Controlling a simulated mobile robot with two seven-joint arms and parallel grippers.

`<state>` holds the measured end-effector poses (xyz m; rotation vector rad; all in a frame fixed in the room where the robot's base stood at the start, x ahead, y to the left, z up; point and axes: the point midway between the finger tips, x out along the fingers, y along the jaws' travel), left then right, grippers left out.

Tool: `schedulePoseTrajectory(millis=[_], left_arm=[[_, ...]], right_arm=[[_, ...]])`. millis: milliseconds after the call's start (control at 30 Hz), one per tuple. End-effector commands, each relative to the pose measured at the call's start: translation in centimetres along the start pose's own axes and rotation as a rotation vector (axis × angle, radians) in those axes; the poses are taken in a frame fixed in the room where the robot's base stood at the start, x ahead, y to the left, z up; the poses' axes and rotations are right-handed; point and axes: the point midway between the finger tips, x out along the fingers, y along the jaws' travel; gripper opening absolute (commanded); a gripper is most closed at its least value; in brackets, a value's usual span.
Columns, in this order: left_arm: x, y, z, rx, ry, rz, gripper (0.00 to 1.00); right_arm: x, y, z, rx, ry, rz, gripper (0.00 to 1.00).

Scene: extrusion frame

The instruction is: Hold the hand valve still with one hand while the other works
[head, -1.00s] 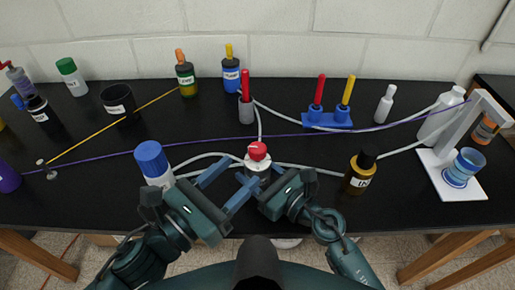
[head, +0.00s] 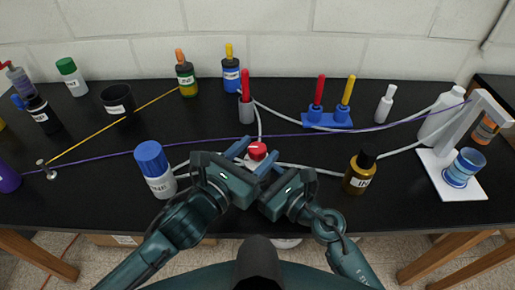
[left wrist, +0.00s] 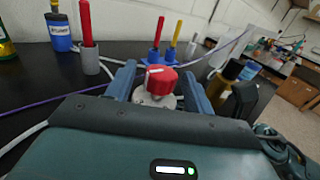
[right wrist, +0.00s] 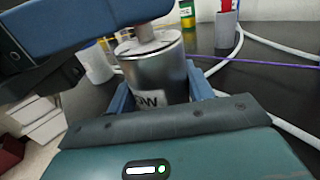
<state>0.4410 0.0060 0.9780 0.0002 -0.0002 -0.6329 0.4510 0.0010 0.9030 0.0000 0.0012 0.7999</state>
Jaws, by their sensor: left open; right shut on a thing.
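The hand valve has a red knob (head: 257,150) with a white mark, on top of a metal body (right wrist: 155,72) that carries a partly hidden label. My right gripper (right wrist: 158,88) is shut on the metal body, with its blue fingers on either side of it. My left gripper (head: 250,153) is open, with its fingers on either side of the red knob. In the left wrist view the knob (left wrist: 161,78) sits between the spread fingers, with a gap showing on each side. In the head view both grippers hide most of the valve body.
A blue-capped bottle (head: 155,170) stands left of my left gripper, and an amber bottle (head: 359,174) right of my right gripper. Pale hoses (head: 310,169) run across the bench beside the valve. A purple cord (head: 200,139) crosses behind it. The bench front-left is clear.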

Motion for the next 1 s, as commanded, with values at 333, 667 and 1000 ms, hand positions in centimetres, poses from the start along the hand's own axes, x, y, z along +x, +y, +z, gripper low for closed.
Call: schedulePoseTrajectory(millis=[333,667,1000], left_arm=[[1.11,-0.04,0.02,0.0,0.0,-0.001,0.53],[1.08,-0.03,0.01,0.0,0.0,-0.001,0.33],[1.06,-0.02,0.01,0.0,0.0,-0.001,0.09]], right_arm=[[-0.01,-0.04,-0.04,0.0,0.001,-0.001,0.26],[-0.01,-0.04,-0.04,0.0,0.001,-0.001,0.26],[-0.01,-0.05,-0.04,0.0,0.001,-0.001,0.26]])
